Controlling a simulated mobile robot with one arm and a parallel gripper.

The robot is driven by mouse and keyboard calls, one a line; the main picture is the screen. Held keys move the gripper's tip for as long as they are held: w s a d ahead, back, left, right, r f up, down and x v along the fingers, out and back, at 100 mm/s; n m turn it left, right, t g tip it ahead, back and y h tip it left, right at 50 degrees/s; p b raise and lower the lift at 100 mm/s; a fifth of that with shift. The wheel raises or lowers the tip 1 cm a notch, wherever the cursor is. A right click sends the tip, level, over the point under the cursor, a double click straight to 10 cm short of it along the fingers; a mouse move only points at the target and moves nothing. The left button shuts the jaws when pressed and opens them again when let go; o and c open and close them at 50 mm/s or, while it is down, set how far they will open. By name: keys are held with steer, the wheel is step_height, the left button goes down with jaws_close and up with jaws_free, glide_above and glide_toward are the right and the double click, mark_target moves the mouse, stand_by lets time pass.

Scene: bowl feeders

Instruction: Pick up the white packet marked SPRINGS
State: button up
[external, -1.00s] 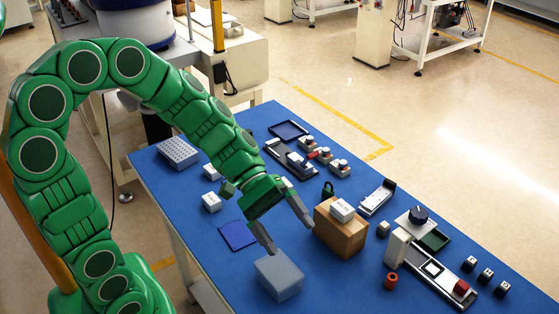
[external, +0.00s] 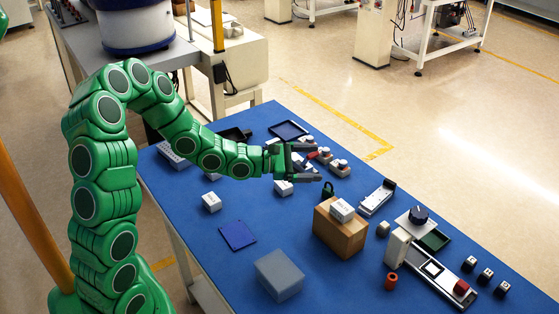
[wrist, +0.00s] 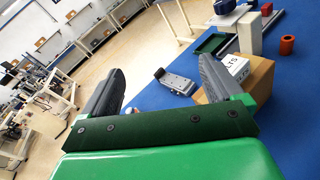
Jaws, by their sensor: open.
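Several small white packets are on the blue table. One packet (external: 211,202) lies at the left, its print too small to read. I cannot tell which is marked SPRINGS. A white packet (external: 342,210) on the brown box (external: 340,236) shows lettering ending in "LTS" in the wrist view (wrist: 235,66). My gripper (external: 314,162) is open, its fingers apart with nothing held; it also shows in the wrist view (wrist: 158,82).
A grey block (external: 279,275) and a dark blue pad (external: 237,235) lie toward the front. A slide fixture (external: 440,276) and a red cylinder (external: 391,281) stand at the right. Bare blue table surrounds the left packet.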

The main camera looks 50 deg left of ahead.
steer(key=a+f+n+y, duration=0.4)
steer(key=a+f+n, duration=0.1)
steer(key=a+f, duration=0.5)
steer(key=n+g+y, duration=0.1)
steer(key=n+y, duration=0.2)
steer(key=n, duration=0.1)
glide_toward(282, 184)
steer(key=w, duration=0.5)
steer(key=shift+d+f, duration=0.35)
steer(key=shift+d, duration=0.05)
steer(key=shift+x, duration=1.3)
steer(key=shift+w+f, duration=0.55)
steer(key=shift+f, duration=0.1)
steer(key=shift+w+a+f, duration=0.1)
steer(key=shift+w+f, duration=0.35)
steer(key=shift+w, duration=0.25)
steer(key=shift+x, duration=1)
steer(key=c, duration=1.1)
